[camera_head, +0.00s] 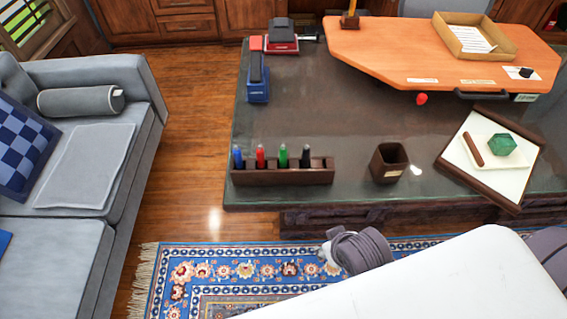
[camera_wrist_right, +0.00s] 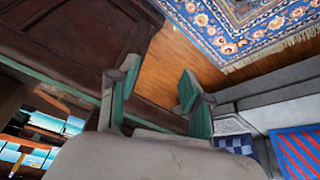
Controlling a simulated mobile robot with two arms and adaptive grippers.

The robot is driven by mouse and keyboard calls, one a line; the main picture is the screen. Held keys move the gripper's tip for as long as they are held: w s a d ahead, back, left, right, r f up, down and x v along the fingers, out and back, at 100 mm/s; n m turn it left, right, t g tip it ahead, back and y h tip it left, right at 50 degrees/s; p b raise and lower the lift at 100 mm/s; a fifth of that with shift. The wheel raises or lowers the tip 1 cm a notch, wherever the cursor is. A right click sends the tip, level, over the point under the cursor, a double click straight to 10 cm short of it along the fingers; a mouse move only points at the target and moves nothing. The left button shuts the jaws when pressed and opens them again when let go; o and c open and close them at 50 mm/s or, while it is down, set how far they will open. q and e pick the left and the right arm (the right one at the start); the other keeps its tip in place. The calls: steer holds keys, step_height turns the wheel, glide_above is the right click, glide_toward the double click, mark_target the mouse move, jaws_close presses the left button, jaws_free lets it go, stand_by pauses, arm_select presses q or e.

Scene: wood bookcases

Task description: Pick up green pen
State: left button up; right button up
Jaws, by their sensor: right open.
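The green pen (camera_head: 283,155) stands upright in a dark wooden pen holder (camera_head: 265,178) near the front edge of the glass-topped desk (camera_head: 330,120). It stands in a row between a red pen (camera_head: 260,156) and a black pen (camera_head: 306,156); a blue pen (camera_head: 238,157) is at the left end. My right gripper (camera_wrist_right: 157,78) shows in the right wrist view, open and empty, with its green-padded fingers apart beside dark wood panelling. The green pen is not visible in that view. My left gripper is not in view.
A dark cup (camera_head: 388,162) stands right of the pen holder, and a tilted tray (camera_head: 462,186) holds a green block. Blue and red staplers lie farther back. A grey sofa (camera_head: 75,150) stands left, beyond open wood floor. A patterned rug (camera_head: 250,285) lies before the desk.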

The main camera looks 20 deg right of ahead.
steer(key=w+a+r+m+t, duration=0.1)
steer(key=w+r+t, duration=0.2)
steer(key=r, duration=0.2)
steer(key=w+a+r+t, duration=0.1)
steer(key=w+r+t, duration=0.15)
steer(key=r, duration=0.25)
steer(key=t, duration=0.3)
glide_toward(284, 154)
steer(key=shift+m, duration=0.4)
steer(key=x, duration=0.5)
steer(key=shift+w+r+p, duration=0.1)
steer(key=shift+w+p, duration=0.15)
steer(key=shift+p, duration=0.05)
steer(key=p+x, duration=0.1)
steer(key=x, duration=0.4)
steer(key=shift+w+f, duration=0.25)
steer(key=shift+w, duration=0.05)
steer(key=shift+s, duration=0.1)
jaws_close()
